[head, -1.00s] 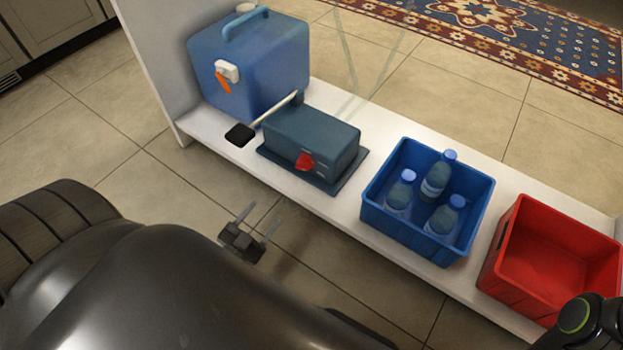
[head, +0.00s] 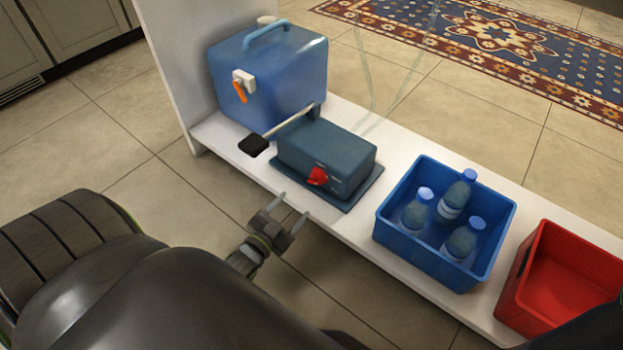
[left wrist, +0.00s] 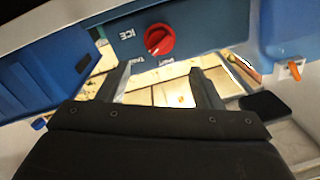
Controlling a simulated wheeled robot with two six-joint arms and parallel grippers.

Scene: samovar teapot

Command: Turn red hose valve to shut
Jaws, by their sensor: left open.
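The red hose valve (head: 318,176) is a round knob on the front of a dark blue-grey box (head: 328,155) on the white shelf. In the left wrist view the red valve (left wrist: 159,39) shows with small white labels around it; one reads ICE, and the others look like TANK and SHUT. I cannot tell which label it points at. My left gripper (head: 293,206) is open and empty, in front of and below the valve, apart from it. In the left wrist view its fingers (left wrist: 158,72) stand spread below the knob. My right gripper is not in view.
A blue tank (head: 270,75) with an orange-handled tap (head: 240,91) stands left of the box. A blue crate (head: 384,222) with bottles and a red crate (head: 503,292) stand to the right. The floor in front is clear.

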